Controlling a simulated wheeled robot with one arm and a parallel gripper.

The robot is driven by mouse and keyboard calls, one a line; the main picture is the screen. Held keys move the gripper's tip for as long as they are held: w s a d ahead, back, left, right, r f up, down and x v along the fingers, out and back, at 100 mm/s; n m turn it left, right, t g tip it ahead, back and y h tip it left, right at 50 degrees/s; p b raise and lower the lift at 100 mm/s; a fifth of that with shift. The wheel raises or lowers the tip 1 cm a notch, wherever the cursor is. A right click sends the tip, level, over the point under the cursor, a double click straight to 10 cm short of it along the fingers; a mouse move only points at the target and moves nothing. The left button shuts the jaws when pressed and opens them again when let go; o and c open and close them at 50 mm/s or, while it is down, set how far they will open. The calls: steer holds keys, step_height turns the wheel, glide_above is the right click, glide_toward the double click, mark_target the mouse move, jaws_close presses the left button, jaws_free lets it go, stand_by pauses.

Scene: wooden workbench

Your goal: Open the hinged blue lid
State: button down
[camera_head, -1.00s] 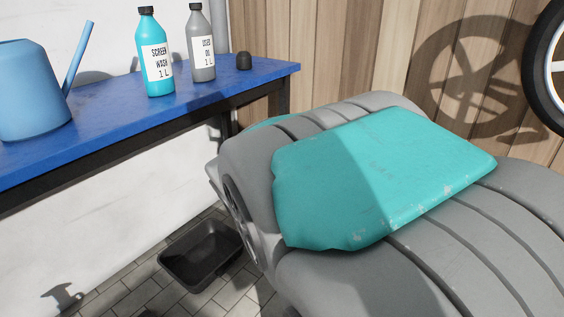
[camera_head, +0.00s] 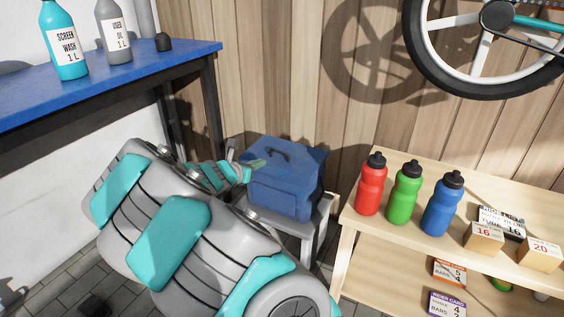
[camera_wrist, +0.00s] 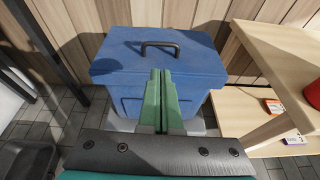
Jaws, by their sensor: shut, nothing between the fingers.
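A blue box (camera_head: 281,200) with a flat blue lid (camera_head: 288,158) stands on a grey stand in the middle of the head view. The lid lies down flat on the box and has a black handle on top. In the wrist view the lid (camera_wrist: 122,64) and its handle (camera_wrist: 160,46) show behind my fingers, with the box front (camera_wrist: 200,98) below. My gripper (camera_wrist: 161,74) is shut with its green fingers together and empty. Its tips appear in front of the handle; I cannot tell whether they touch the lid. In the head view my arm reaches to the box's left side.
A wooden shelf (camera_head: 400,242) with red, green and blue bottles, small boxes and cards stands right of the box. A blue-topped bench (camera_head: 110,76) with two bottles is at left. A wooden wall (camera_head: 270,80) is close behind.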

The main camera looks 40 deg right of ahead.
mark_target(273, 164)
steer(key=x, duration=1)
steer(key=shift+w+f, duration=0.2)
steer(key=shift+f, duration=0.1)
steer(key=shift+n, duration=0.3)
steer(key=shift+r, duration=0.15)
